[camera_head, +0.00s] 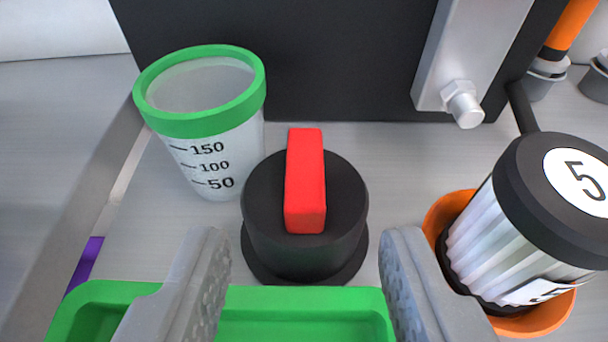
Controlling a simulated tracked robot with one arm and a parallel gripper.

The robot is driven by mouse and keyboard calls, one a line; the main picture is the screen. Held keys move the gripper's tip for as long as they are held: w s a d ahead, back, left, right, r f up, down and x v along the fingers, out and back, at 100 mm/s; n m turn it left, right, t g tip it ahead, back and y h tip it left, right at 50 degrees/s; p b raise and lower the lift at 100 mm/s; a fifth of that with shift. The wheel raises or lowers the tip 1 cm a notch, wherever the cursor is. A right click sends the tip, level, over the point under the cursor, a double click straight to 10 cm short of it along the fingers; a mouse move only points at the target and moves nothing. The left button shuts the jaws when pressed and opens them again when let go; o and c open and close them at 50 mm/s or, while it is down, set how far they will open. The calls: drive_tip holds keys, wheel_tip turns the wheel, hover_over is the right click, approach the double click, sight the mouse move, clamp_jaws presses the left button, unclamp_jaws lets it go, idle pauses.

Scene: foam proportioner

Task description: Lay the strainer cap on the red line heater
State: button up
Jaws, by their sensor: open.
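My gripper (305,238) is open, with one grey finger at the lower left and one at the lower right. A black round knob-like piece with a flared base (292,250) stands upright between and beyond the fingertips. A raised red bar (305,185) runs across its top. The fingers appear apart from it, with a gap on each side. I cannot tell whether this piece is the strainer cap. I see nothing I can clearly identify as the red line heater.
A green-rimmed measuring cup (215,150) stands behind left. A green tray (270,298) lies in front, partly hidden by my fingers. A black-capped ribbed canister marked 5 (490,235) leans in an orange ring (545,318) at right. A dark panel with a metal bracket (465,55) closes the back.

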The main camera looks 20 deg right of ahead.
sight(305, 175)
drive_tip(key=shift+b+x, duration=0.3)
drive_tip(key=shift+x, duration=2.7)
clamp_jaws()
